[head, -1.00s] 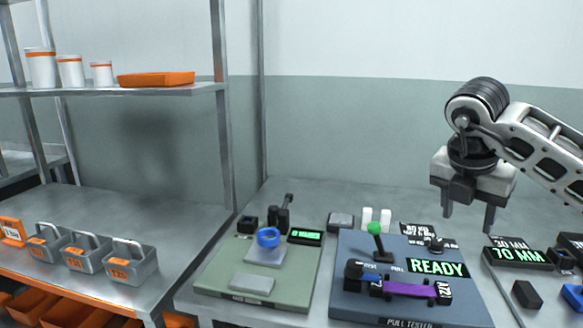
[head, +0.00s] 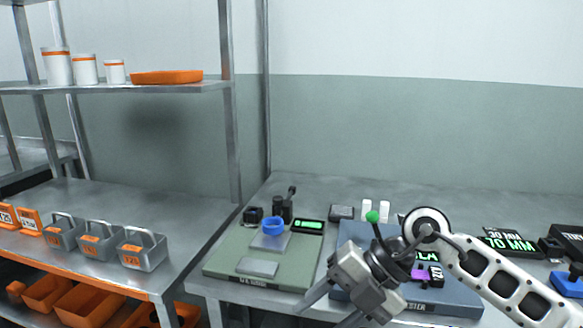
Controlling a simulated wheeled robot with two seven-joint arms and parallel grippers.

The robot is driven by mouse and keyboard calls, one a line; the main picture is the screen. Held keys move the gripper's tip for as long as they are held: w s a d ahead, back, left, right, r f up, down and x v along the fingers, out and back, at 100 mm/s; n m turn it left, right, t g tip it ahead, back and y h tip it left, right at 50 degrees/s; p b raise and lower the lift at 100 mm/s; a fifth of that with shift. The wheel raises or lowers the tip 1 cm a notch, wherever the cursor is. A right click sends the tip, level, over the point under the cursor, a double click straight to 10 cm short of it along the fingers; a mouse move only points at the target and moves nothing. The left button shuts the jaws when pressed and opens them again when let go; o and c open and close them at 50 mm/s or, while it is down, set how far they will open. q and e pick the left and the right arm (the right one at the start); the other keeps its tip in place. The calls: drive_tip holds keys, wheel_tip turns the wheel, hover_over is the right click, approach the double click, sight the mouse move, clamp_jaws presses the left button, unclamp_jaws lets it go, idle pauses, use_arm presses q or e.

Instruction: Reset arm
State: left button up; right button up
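My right gripper (head: 332,308) hangs low at the front of the bench, in front of the blue-grey pull tester (head: 455,293). Its two fingers are apart and nothing shows between them. My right arm comes in from the right and covers much of the tester. Part of a purple strip (head: 424,275) and the green-topped lever (head: 373,217) still show there. My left gripper is not in view.
A 70 MM display (head: 512,243) is at right. Grey bins (head: 142,251) stand on the left shelf.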

drive_tip(key=s+a+r+m+t+y, duration=0.2)
drive_tip(key=s+a+r+m+y, duration=0.25)
drive_tip(key=a+y, duration=0.5)
drive_tip(key=w+d+f+m+t+h, duration=0.1)
drive_tip(key=d+f+m+t+h, duration=0.45)
drive_tip(key=m+t, duration=0.4)
drive_tip(key=w+d+f+m+t+h, duration=0.1)
drive_tip(key=d+f+m+t+h, duration=0.5)
drive_tip(key=m, duration=0.6)
drive_tip(key=s+d+f+m+g+h, duration=0.1)
drive_tip(key=s+d+f+m+g, duration=0.1)
drive_tip(key=s+f, duration=0.3)
drive_tip(key=s+d+f+m+g+h, duration=0.2)
drive_tip(key=s+f, duration=0.4)
drive_tip(key=f, duration=0.4)
drive_tip(key=d+m+g, duration=0.1)
drive_tip(key=d+g, duration=0.1)
drive_tip(key=shift+s+d, duration=0.2)
drive_tip(key=shift+d, duration=0.2)
drive_tip(key=shift+r, duration=0.1)
